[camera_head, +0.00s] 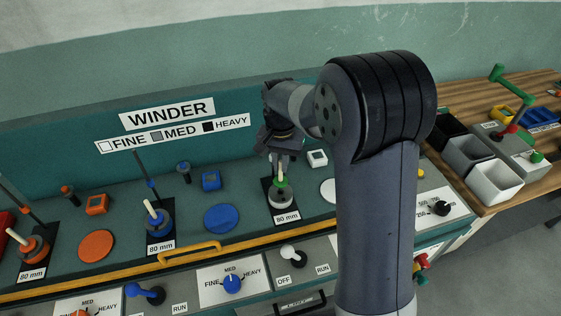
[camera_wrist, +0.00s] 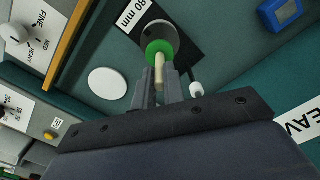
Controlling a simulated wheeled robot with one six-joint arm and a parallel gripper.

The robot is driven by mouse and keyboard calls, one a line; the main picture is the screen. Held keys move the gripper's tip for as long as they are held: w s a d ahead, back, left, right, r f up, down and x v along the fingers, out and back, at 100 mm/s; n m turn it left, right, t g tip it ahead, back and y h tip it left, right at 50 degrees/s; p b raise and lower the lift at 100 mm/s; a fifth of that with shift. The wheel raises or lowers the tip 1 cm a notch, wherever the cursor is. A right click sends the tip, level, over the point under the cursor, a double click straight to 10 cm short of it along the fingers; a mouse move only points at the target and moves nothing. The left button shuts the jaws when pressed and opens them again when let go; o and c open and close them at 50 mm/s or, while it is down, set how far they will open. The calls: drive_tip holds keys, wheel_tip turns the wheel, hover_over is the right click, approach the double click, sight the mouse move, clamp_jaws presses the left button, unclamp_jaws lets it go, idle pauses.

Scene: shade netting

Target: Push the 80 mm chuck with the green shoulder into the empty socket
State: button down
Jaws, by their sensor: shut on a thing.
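The chuck with the green shoulder (camera_head: 281,183) and a pale stem is at the rightmost station in the head view. In the wrist view the green shoulder (camera_wrist: 160,50) overlaps a grey round socket (camera_wrist: 156,30) on a black plate marked 80 mm. The grey socket (camera_head: 282,200) lies directly below the green part in the head view. My gripper (camera_head: 283,158) points down from above and is shut on the chuck, with the pale stem between its fingers (camera_wrist: 159,88). I cannot tell whether the chuck is fully seated.
The blue station (camera_head: 159,222) and the orange station (camera_head: 34,249), each with a pale stem, stand to the left. A white disc (camera_wrist: 108,84) lies beside the socket. A blue box (camera_head: 211,180) and a yellow handle (camera_head: 190,252) are nearby. My arm hides part of the bench.

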sight(280, 180)
drive_tip(key=shift+f+b, duration=0.35)
drive_tip(key=shift+f, duration=0.6)
idle(1.0)
drive_tip(key=shift+f+b, duration=0.45)
drive_tip(key=shift+f, duration=0.35)
drive_tip(key=shift+f, duration=0.4)
drive_tip(key=c, duration=1.4)
unclamp_jaws()
drive_tip(key=shift+r, duration=0.1)
wheel_tip(280, 180, up, 11)
drive_tip(key=shift+f, duration=0.15)
drive_tip(key=shift+f, duration=0.1)
